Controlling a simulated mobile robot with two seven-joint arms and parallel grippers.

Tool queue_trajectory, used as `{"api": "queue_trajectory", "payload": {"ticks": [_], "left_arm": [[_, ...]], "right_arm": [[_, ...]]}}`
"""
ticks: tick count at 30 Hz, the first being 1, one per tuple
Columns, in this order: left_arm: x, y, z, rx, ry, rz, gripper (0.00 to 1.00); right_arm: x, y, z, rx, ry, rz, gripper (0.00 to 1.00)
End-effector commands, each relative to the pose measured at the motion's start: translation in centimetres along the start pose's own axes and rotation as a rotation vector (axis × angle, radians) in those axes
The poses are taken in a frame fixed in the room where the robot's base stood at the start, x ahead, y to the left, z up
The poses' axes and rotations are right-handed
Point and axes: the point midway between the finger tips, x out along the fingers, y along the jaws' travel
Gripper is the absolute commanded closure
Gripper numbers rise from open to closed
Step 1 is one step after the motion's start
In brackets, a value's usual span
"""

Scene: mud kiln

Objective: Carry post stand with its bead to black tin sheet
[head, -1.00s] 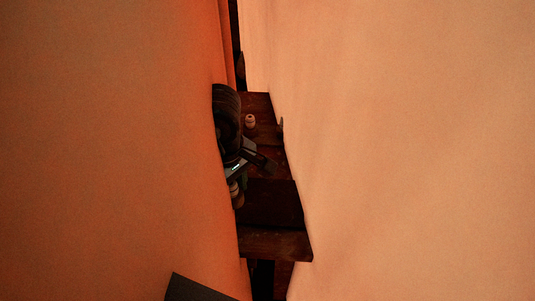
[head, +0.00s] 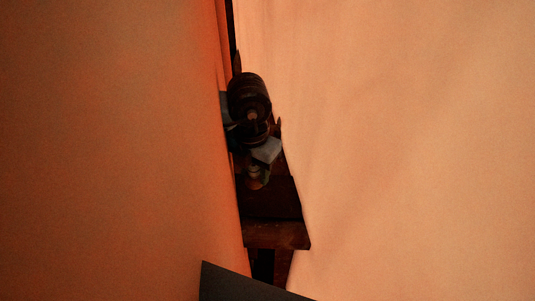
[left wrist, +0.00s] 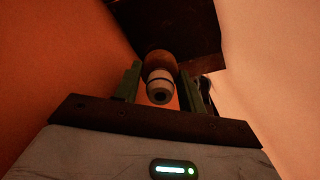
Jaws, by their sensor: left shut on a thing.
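My left gripper (head: 258,170) is in the narrow gap between two cloth-like walls in the head view, its arm hiding what lies behind it. It is shut on the post stand (left wrist: 160,62), a rounded brown piece between the two fingers in the left wrist view. The pale bead (left wrist: 160,88), with a dark band and a dark hole, sits at the stand's near end. In the head view the held piece shows small and blurred below the gripper. I cannot pick out the black tin sheet. My right gripper is not in view.
An orange wall (head: 110,150) fills the left and a pale, creased wall (head: 410,140) fills the right. Dark wooden boards (head: 277,235) lie low in the gap between them. Free room there is narrow.

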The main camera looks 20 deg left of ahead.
Motion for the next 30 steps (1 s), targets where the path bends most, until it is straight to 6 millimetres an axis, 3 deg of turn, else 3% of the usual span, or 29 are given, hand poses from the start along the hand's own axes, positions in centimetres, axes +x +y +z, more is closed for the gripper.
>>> {"api": "queue_trajectory", "payload": {"ticks": [21,30], "left_arm": [[-2.8,-1.8,2.5,-1.202,-0.026,0.005,0.76],[-3.1,-2.1,2.9,-1.473,-0.031,0.004,0.76]], "right_arm": [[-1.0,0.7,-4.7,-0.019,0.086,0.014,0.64],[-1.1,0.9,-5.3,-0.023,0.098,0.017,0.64]]}}
